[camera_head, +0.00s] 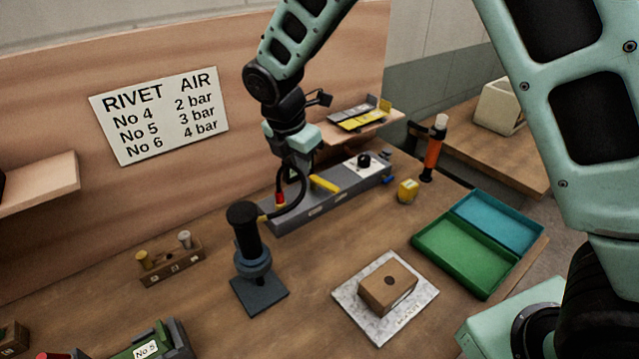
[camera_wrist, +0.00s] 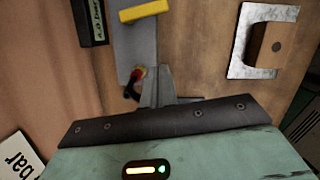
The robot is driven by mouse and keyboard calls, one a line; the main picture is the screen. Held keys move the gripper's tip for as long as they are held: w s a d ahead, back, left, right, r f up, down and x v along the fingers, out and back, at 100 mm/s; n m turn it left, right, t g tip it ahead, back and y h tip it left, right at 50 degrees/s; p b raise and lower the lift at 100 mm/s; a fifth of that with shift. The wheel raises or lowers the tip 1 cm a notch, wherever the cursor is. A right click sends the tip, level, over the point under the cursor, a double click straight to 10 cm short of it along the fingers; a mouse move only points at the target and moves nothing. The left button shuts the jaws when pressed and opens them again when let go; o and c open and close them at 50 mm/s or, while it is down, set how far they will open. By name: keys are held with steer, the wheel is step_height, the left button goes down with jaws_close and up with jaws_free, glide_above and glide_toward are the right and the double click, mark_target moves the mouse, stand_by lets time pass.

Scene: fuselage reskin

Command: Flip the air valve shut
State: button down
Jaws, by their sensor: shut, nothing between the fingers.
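The air valve's yellow lever (camera_head: 324,184) sits on the long grey air unit (camera_head: 345,190) by the back board. It lies crosswise to the unit's length. In the wrist view the lever (camera_wrist: 145,11) is at the top, beyond my fingertips and apart from them. My gripper (camera_head: 296,165) hangs over the left end of the unit, left of the lever, shut and empty. In the wrist view my gripper (camera_wrist: 155,85) points along the unit, close to the red hose fitting (camera_wrist: 135,75). The fingertips are hard to make out in the head view.
A black hose (camera_head: 295,190) loops from the red fitting beside my gripper. A black-handled tool (camera_head: 245,240) stands in front of the unit. A black dial (camera_head: 364,160) is on the unit's right. A shelf (camera_head: 375,127) stands behind.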

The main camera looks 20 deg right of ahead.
mark_target(324, 188)
steer(key=shift+w+d+f+p, duration=0.55)
steer(key=shift+d+f+p, duration=0.35)
steer(key=shift+f, duration=0.7)
steer(key=shift+w+d+f+p, duration=0.6)
steer(key=shift+d+f, duration=0.35)
steer(key=shift+f, duration=0.7)
steer(key=shift+w+d+f+p, duration=0.45)
steer(key=shift+d+f+p, duration=0.45)
steer(key=shift+f, duration=0.7)
